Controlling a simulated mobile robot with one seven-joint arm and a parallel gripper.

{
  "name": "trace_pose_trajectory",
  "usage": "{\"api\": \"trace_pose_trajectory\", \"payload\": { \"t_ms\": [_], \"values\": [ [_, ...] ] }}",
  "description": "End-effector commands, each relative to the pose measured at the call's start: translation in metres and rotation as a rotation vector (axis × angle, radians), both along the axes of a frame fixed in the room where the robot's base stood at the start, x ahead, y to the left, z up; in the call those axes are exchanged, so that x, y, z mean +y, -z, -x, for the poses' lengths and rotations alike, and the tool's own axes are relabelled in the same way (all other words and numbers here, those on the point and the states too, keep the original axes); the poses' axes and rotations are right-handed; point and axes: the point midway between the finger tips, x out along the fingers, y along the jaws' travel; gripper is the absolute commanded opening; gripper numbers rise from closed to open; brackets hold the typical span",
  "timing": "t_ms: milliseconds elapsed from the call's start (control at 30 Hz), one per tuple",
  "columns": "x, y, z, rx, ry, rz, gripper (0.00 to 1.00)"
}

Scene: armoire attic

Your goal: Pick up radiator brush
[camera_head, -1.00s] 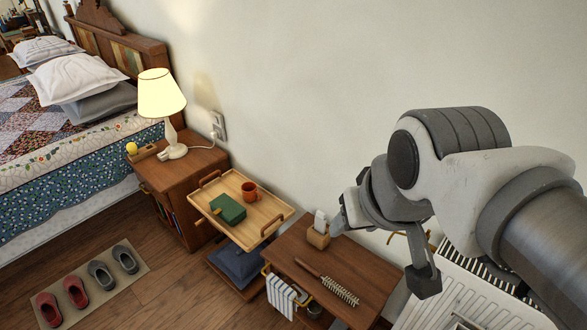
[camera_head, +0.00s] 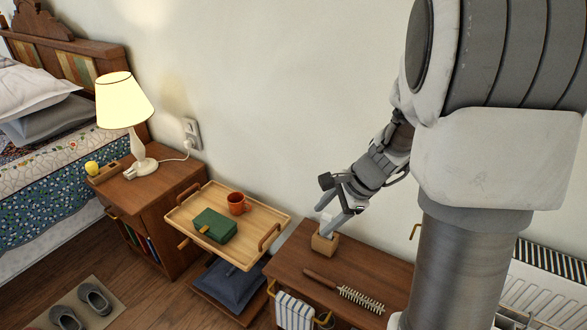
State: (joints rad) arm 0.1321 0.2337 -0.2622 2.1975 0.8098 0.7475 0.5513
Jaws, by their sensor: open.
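The radiator brush (camera_head: 345,291) lies flat on the wooden side table (camera_head: 290,256), with its brown handle to the left and its pale bristled end to the right. My gripper (camera_head: 338,203) is open above the back of this table, by the wall. Its fingers point down and left, over or close to a small wooden holder (camera_head: 324,243) with a white item in it; I cannot tell whether they touch. The brush lies below and in front of my gripper, clear of its fingers.
A lit lamp (camera_head: 128,110) stands on the nightstand. A striped towel (camera_head: 293,311) hangs at the table's front. A radiator (camera_head: 545,285) is at the right.

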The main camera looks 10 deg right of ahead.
Motion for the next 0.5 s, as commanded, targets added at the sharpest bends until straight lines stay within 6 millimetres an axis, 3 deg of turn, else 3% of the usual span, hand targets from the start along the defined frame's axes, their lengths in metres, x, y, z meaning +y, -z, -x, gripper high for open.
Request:
{"api": "trace_pose_trajectory", "payload": {
  "t_ms": [33, 200, 333, 500],
  "values": [
    [-0.012, 0.035, -0.006, 0.045, 0.091, -0.025, 0.62],
    [-0.049, 0.115, -0.021, 0.159, 0.396, -0.093, 0.62],
    [-0.073, 0.164, -0.024, 0.222, 0.577, -0.119, 0.62],
    [-0.092, 0.199, -0.023, 0.264, 0.714, -0.133, 0.62]
  ]
}}
